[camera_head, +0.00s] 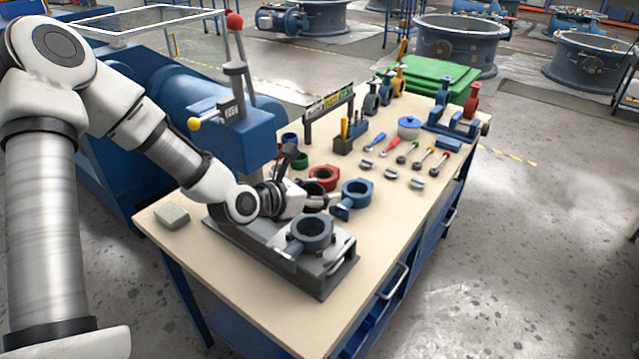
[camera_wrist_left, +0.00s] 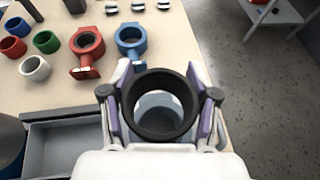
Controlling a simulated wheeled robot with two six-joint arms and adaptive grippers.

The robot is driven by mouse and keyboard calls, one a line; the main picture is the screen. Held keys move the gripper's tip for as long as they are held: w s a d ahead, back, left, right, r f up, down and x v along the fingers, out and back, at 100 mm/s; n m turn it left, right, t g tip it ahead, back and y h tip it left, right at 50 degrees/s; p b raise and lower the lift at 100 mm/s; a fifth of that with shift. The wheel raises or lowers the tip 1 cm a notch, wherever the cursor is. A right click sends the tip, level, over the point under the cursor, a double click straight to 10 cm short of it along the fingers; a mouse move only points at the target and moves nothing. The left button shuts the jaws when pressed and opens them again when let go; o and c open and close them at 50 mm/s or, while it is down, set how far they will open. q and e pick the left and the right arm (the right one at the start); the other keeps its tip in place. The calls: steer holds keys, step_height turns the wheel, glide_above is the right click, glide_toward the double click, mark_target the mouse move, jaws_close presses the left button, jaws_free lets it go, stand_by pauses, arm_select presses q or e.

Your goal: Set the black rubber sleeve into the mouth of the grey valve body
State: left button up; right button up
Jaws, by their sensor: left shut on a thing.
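The grey valve body (camera_head: 311,246) stands on the dark metal fixture (camera_head: 253,249) near the bench's front, its round mouth facing up. My left gripper (camera_head: 322,200) is just behind it in the head view. In the left wrist view my left gripper (camera_wrist_left: 160,104) is shut on the black rubber sleeve (camera_wrist_left: 160,84), a short open ring held between its two fingers. A pale grey round surface shows through the sleeve; I cannot tell for sure what it is. In the head view the sleeve is hard to make out beside the gripper. My right gripper is not in view.
A red valve body (camera_head: 333,180) and a blue one (camera_head: 357,189) stand close behind the gripper. Small rings (camera_wrist_left: 36,68) lie to the left in the wrist view. A blue press (camera_head: 231,125) rises at the left, with a grey block (camera_head: 172,215) near it. Hand tools lie farther back.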

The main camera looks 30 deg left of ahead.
arm_select(q)
steer(key=f+b, duration=0.1)
steer(key=f, duration=0.1)
steer(key=f+b, duration=0.2)
steer(key=shift+s+d+f, duration=0.15)
steer(key=shift+s+f, duration=0.05)
steer(key=shift+f, duration=0.1)
steer(key=shift+s+f+b, duration=0.15)
steer(key=shift+b, duration=0.4)
steer(key=shift+f, duration=0.15)
steer(key=shift+b, duration=0.6)
stand_by(0.6)
